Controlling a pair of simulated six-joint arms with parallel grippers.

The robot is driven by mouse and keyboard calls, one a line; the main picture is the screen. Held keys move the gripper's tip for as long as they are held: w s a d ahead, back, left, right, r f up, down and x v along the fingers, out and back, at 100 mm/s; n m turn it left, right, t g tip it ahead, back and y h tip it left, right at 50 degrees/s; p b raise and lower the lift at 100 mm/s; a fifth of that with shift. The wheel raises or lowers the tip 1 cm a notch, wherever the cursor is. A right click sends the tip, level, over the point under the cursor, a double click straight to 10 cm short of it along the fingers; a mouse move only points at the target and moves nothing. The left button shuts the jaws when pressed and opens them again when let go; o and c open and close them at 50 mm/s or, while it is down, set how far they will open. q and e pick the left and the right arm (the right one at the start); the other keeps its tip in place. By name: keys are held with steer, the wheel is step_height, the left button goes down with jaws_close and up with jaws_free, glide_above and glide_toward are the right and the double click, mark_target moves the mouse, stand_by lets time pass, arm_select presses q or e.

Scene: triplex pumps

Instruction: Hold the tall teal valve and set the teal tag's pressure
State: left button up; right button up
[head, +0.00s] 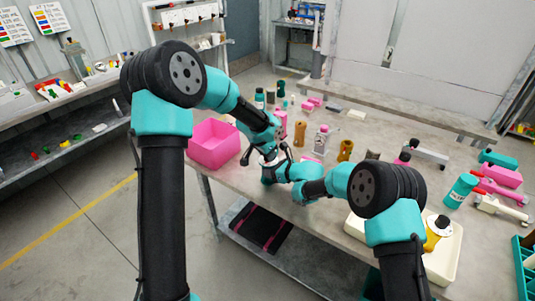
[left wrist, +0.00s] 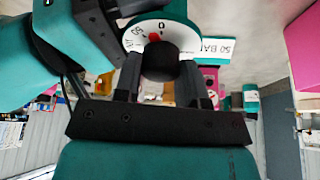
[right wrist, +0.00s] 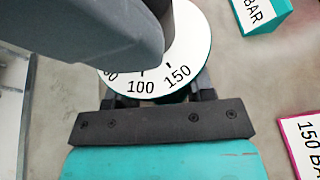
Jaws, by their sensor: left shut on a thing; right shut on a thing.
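The tall teal valve has a round white dial that carries a black knob. In the left wrist view the dial (left wrist: 138,36) shows a red mark, and my left gripper (left wrist: 160,82) is shut on the black knob (left wrist: 158,62). In the right wrist view the dial (right wrist: 197,45) shows 100 and 150. My right gripper (right wrist: 160,98) is shut just below it on the valve body, mostly hidden by the dial. The teal tag (right wrist: 264,14) lies beside the valve; its visible text in the left wrist view (left wrist: 214,47) reads "50 BAR", perhaps partly covered. Both grippers meet at the table's near edge.
A pink tag (right wrist: 303,140) reading "150 BA" lies near the valve. A pink bin (head: 213,145) stands left of my grippers. Brass and clear valves (head: 320,139) stand behind them. A cream tray (head: 445,262) is at the right front. The table's near edge is close.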

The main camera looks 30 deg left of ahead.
arm_select(q)
steer(key=o, duration=0.9)
steer(key=shift+r, duration=0.1)
steer(key=v, duration=1.1)
steer(key=shift+s+a+r, duration=0.15)
steer(key=shift+s+r, duration=0.05)
steer(key=shift+r, duration=0.15)
steer(key=shift+o, duration=0.2)
